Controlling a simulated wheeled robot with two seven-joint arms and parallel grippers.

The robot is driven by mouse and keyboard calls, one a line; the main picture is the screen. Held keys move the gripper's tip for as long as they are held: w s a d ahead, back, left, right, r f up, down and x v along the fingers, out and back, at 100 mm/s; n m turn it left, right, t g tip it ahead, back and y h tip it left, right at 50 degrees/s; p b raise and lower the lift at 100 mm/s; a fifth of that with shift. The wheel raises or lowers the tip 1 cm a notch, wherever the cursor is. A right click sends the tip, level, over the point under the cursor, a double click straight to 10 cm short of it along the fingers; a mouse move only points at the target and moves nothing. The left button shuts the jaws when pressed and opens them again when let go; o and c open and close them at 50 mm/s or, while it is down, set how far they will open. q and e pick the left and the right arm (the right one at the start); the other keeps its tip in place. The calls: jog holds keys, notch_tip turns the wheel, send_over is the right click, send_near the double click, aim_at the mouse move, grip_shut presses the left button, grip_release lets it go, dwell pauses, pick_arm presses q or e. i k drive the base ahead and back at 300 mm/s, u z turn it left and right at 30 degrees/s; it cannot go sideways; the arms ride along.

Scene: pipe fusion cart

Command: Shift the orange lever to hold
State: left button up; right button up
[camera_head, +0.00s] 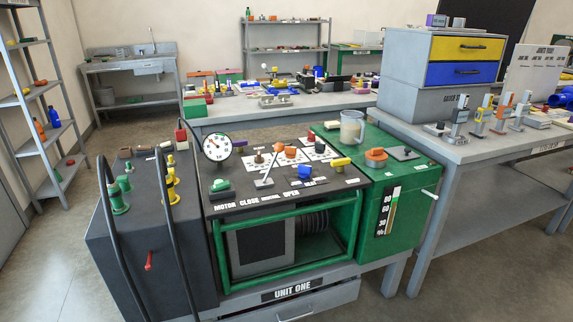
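The pipe fusion cart (287,294), marked UNIT ONE, stands in the centre. Its dark control panel (235,199) carries the words MOTOR, CLOSE and OPEN along the front; another word is hard to read. Small orange parts, one of them a knob-like piece (290,153), sit on white label plates on the panel. A slanted metal lever (264,174) stands near them. On the right bench, an upright orange-topped piece (502,106) stands among similar ones. I cannot tell which is the orange lever, or read a hold mark. Neither of my grippers shows.
A round gauge (217,147) stands at the panel's left. Black hoses (110,225) arch over the dark left unit. A clear jug (352,128) and an orange round piece (376,155) sit on the green right section. The right bench (462,151) adjoins closely; floor is open at left.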

aim_at(278, 148)
jog(key=z, duration=1.1)
jog(key=i, duration=1.05)
jog(key=u, duration=0.65)
